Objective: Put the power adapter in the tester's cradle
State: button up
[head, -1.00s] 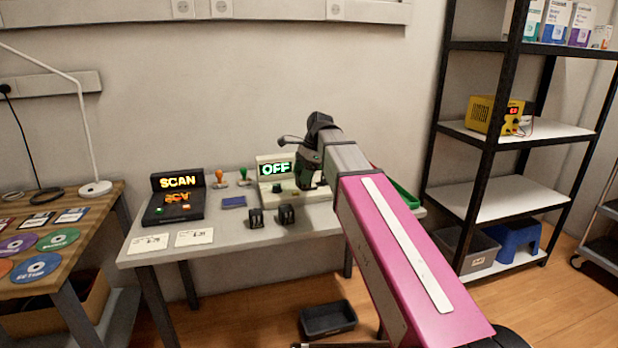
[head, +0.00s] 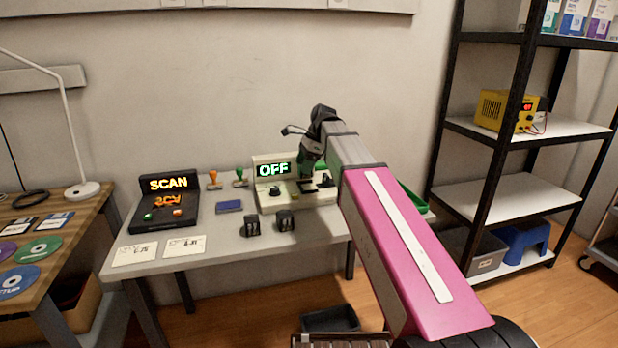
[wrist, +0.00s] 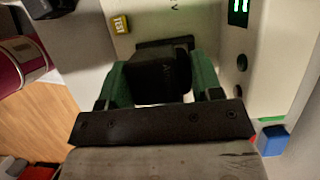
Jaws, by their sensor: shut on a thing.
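My gripper (wrist: 162,88) is shut on the black power adapter (wrist: 158,80), held between its green fingers. The tester (head: 268,202) is a pale box on the grey table, with a green OFF display (head: 273,170). In the wrist view, the adapter is over the tester's pale top (wrist: 215,20), beside the yellow TEST button (wrist: 120,25). A dark cradle edge (wrist: 182,41) shows just past the adapter. The adapter hides most of the cradle, so I cannot tell whether it is seated. In the head view, my gripper (head: 306,180) is low over the tester's right part.
Two black blocks (head: 252,226) (head: 285,221) stand in front of the tester. A SCAN device (head: 168,205), two stamps and a blue pad (head: 229,206) are to the left. White cards (head: 184,246) lie at the front left. A green tray (head: 413,199) is behind my arm.

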aim_at(309, 176)
jog(key=shift+w+d+f, duration=0.35)
jog(key=shift+d+f, duration=0.25)
jog(key=shift+d, duration=0.2)
jog(key=shift+f, duration=1.9)
jog(key=o, duration=1.1)
jog(key=shift+f, duration=0.15)
jog(key=v, duration=1.2)
jog(key=shift+d, duration=0.1)
